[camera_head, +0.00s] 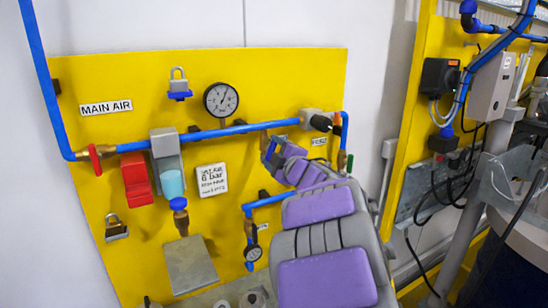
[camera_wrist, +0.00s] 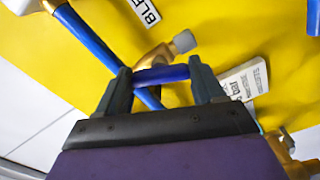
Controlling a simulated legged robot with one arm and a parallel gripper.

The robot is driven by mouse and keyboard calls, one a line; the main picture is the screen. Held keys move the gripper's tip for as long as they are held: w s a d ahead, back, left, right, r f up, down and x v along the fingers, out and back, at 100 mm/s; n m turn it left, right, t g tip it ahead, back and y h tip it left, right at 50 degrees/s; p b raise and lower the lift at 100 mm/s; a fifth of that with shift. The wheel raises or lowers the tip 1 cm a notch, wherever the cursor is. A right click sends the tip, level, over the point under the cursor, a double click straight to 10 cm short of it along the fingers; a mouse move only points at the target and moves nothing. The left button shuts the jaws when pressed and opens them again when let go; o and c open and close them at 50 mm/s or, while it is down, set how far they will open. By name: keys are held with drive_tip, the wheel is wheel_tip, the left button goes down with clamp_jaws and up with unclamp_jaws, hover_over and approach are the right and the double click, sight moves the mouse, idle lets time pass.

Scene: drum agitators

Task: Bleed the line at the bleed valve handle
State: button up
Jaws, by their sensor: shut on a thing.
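My gripper (camera_wrist: 160,72) is shut on a blue handle (camera_wrist: 172,73), which spans between its two dark fingers in the wrist view. A brass valve body (camera_wrist: 154,57) with a grey end stub sits just beyond the handle. A white label (camera_wrist: 145,10) near it is cut off and reads "BLE". In the head view my gripper (camera_head: 270,150) is at the yellow board, below the main blue pipe; the arm hides much of the valve.
The yellow board (camera_head: 95,195) carries a round gauge (camera_head: 221,99), a blue pipe (camera_head: 235,130), a red valve handle (camera_head: 95,160), a padlock (camera_head: 179,84) and a white notice (camera_head: 212,180). Black cables (camera_head: 470,160) hang at the right.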

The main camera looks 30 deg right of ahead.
drive_tip(key=shift+f+n+b, duration=0.15)
drive_tip(key=shift+n+b, duration=0.3)
drive_tip(key=shift+n, duration=0.65)
drive_tip(key=shift+f+n+b, duration=0.15)
drive_tip(key=shift+n+b, duration=0.25)
drive_tip(key=shift+n, duration=0.7)
drive_tip(key=o, duration=1)
drive_tip(key=shift+o, duration=0.2)
drive_tip(key=shift+r, duration=0.15)
drive_tip(key=shift+s, duration=0.1)
drive_tip(key=s+p, duration=0.3)
drive_tip(key=s, duration=1.4)
drive_tip(key=shift+d, duration=0.25)
